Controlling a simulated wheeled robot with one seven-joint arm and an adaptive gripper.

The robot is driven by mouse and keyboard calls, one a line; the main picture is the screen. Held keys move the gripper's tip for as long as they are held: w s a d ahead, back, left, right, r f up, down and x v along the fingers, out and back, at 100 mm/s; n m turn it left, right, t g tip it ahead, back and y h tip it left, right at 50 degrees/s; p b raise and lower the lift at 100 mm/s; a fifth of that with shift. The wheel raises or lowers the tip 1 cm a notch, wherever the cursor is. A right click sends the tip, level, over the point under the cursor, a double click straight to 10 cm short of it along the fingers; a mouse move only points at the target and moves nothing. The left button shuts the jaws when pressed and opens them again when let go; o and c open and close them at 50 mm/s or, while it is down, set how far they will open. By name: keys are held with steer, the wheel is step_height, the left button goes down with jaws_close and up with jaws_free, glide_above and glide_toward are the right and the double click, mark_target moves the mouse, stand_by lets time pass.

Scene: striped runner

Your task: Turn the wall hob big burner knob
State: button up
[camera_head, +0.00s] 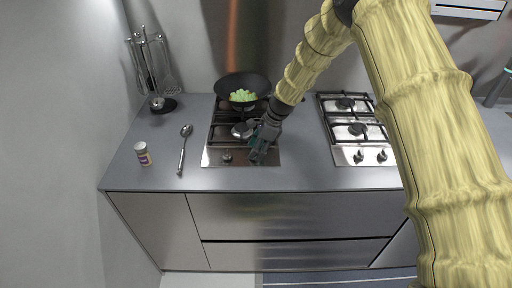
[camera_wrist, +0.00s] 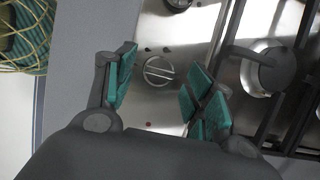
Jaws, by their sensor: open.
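The hob near the left wall (camera_head: 212,154) is a steel plate with black grates. It has a round metal knob (camera_head: 227,157) at its front left, which also shows at the top edge of the wrist view (camera_wrist: 178,4). A second round knob (camera_wrist: 158,71) with a bar across it sits between my fingers in the wrist view. My gripper hides that knob in the head view. My gripper (camera_head: 259,152) is open over the hob's front right, its teal finger pads (camera_wrist: 160,78) on either side of the knob. I cannot tell whether they touch it.
A black pan (camera_head: 243,83) with green pieces stands on the same hob, behind my gripper. A second hob (camera_head: 350,152) is to the right. A spoon (camera_head: 184,145), a jar (camera_head: 142,153) and a utensil stand (camera_head: 163,105) are on the left counter.

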steer(key=shift+s, duration=0.1)
steer(key=c, duration=1)
